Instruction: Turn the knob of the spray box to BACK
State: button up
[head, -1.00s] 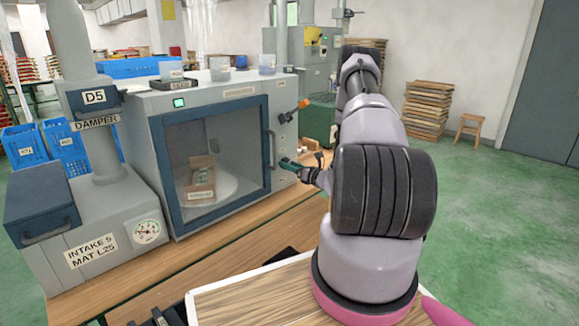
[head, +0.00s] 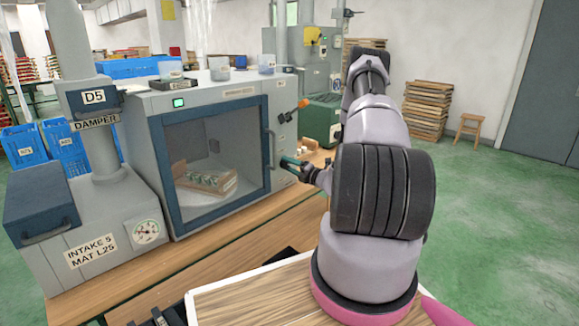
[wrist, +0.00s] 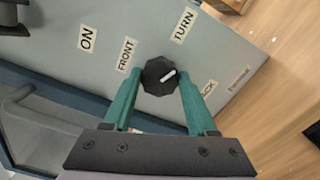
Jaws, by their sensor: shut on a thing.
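The spray box (head: 215,82) is a grey cabinet with a blue-framed window, standing on the wooden bench. Its dark faceted knob (wrist: 160,76) shows in the wrist view, with a short white mark slanting up and right. Labels ON, FRONT (wrist: 126,55), TURN (wrist: 183,26) and a partly hidden BACK (wrist: 208,89) lie around it. The mark points between TURN and BACK. My gripper (wrist: 158,80) has its green fingers shut on the knob from both sides. In the head view my gripper (head: 290,163) is at the right of the box front; the knob is hidden there.
A small tray of several items (head: 205,180) sits inside behind the window. The window's handle (head: 271,148) is close on the left. The intake unit (head: 95,225) stands at the left.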

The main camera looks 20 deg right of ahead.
jog(key=m, duration=0.6)
jog(key=shift+s+f+m, duration=0.1)
jog(key=shift+f+m, duration=0.05)
jog(key=shift+m, duration=0.15)
jog(key=m, duration=0.6)
jog(key=shift+f, duration=0.1)
jog(key=shift+m, duration=0.4)
jog(key=o, duration=1.4)
jog(key=shift+c, duration=0.2)
jog(key=v, duration=1)
jog(key=shift+s, duration=0.35)
jog(key=shift+d, duration=0.2)
